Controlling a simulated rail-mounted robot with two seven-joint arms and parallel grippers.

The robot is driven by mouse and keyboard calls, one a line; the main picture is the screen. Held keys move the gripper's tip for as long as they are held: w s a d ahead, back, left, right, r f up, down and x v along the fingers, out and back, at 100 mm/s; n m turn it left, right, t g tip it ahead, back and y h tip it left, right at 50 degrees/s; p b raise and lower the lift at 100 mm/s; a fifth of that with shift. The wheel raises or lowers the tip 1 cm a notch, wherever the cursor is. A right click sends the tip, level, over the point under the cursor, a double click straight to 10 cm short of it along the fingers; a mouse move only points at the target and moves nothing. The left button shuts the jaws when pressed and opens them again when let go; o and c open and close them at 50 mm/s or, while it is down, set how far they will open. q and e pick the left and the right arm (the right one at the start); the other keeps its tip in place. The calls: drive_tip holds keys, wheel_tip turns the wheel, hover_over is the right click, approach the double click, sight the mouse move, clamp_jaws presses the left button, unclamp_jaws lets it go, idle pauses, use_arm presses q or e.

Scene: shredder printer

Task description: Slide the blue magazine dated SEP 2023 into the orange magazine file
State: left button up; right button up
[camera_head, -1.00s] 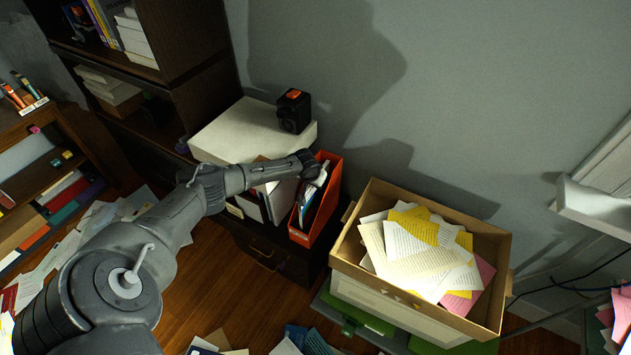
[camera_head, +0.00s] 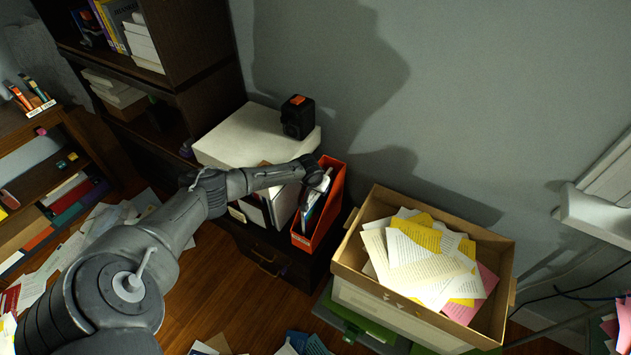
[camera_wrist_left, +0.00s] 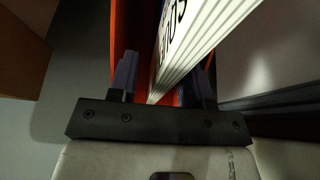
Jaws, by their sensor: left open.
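The orange magazine file (camera_head: 330,215) stands upright on the dark cabinet, and its red-orange wall shows in the left wrist view (camera_wrist_left: 119,28). A thin magazine with a pale edge and some blue (camera_head: 309,207) is upright inside the file. In the left wrist view the magazine (camera_wrist_left: 205,42) shows white page edges and part of dark lettering; its date is not readable. My left gripper (camera_head: 320,184) is at the file's top opening. Its fingers (camera_wrist_left: 165,78) are open, one on each side of the magazine. My right gripper is not in view.
White and grey folders (camera_head: 283,204) stand just left of the file. A white box (camera_head: 240,137) with a black device (camera_head: 297,118) on it is behind. A cardboard box (camera_head: 350,262) of papers stands to the right. Papers litter the floor.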

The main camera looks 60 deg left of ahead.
use_arm(q)
drive_tip(key=p+v, duration=0.5)
drive_tip(key=v, duration=0.6)
drive_tip(key=shift+s+r, duration=0.1)
drive_tip(key=shift+r, duration=0.3)
drive_tip(key=shift+s+d+r, duration=0.1)
drive_tip(key=shift+s+r, duration=0.2)
drive_tip(key=shift+r, duration=0.35)
